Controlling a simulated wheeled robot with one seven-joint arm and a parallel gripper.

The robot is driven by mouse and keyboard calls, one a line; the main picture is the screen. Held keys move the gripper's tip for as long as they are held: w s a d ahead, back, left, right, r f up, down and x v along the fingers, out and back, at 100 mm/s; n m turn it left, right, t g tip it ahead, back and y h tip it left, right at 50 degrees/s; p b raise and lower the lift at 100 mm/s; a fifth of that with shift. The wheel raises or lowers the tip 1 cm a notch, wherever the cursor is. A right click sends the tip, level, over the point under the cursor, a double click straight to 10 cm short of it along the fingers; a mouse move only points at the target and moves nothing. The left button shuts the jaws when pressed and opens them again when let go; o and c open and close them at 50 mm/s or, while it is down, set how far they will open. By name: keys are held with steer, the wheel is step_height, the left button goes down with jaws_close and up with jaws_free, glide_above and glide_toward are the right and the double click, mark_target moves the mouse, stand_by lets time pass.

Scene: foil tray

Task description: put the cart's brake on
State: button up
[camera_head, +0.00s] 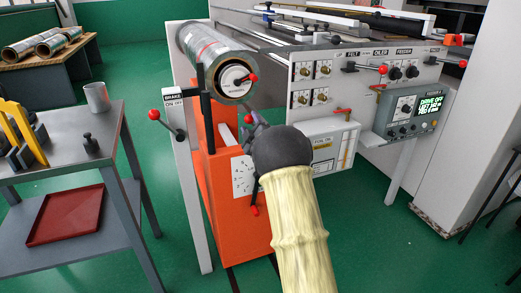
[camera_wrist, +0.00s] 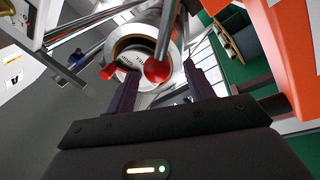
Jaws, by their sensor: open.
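A white post (camera_head: 186,190) stands beside the orange cart (camera_head: 213,180) and bears a sign (camera_head: 174,98) reading BRAKE, ON and OFF. A lever with a red knob (camera_head: 153,114) on this post leans up to the left. My gripper (camera_head: 247,127) is open in front of the cart, below the end of the foil roll (camera_head: 213,57) and to the right of the post. In the wrist view, a red ball knob (camera_wrist: 157,70) on a rod shows between the open fingers (camera_wrist: 160,78). Whether the fingers touch it, I cannot tell. Another red knob (camera_head: 254,211) hangs low at the cart.
A grey table (camera_head: 65,150) at the left bears a metal cup (camera_head: 97,97) and yellow-and-black parts; a red tray (camera_head: 66,217) lies on its lower shelf. The machine (camera_head: 345,65) with levers and a control box (camera_head: 408,112) stands at the right. Green floor shows between table and post.

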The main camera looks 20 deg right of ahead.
steer(key=s+f+p, duration=0.1)
steer(key=s+f, duration=0.1)
steer(key=s, duration=1.1)
steer(key=shift+s+a+f, duration=0.25)
steer(key=shift+s+f, duration=0.1)
steer(key=shift+s, duration=0.05)
steer(key=s+a+f+m+g, duration=0.35)
steer(key=s+g, duration=0.25)
steer(key=s, duration=0.4)
steer(key=s+a+f+m+g, duration=0.3)
steer(key=s+m+g, duration=0.15)
steer(key=s, duration=0.55)
steer(key=s+a+f+m+g, duration=0.35)
steer(key=s+g, duration=0.35)
steer(key=s, duration=0.3)
step_height(320, 180, up, 35)
steer(key=p, duration=3.4)
steer(key=shift+s+f+y+p, duration=0.15)
steer(key=shift+f+y+p, duration=0.05)
steer(key=shift+y+p, duration=0.2)
steer(key=shift+a, duration=0.1)
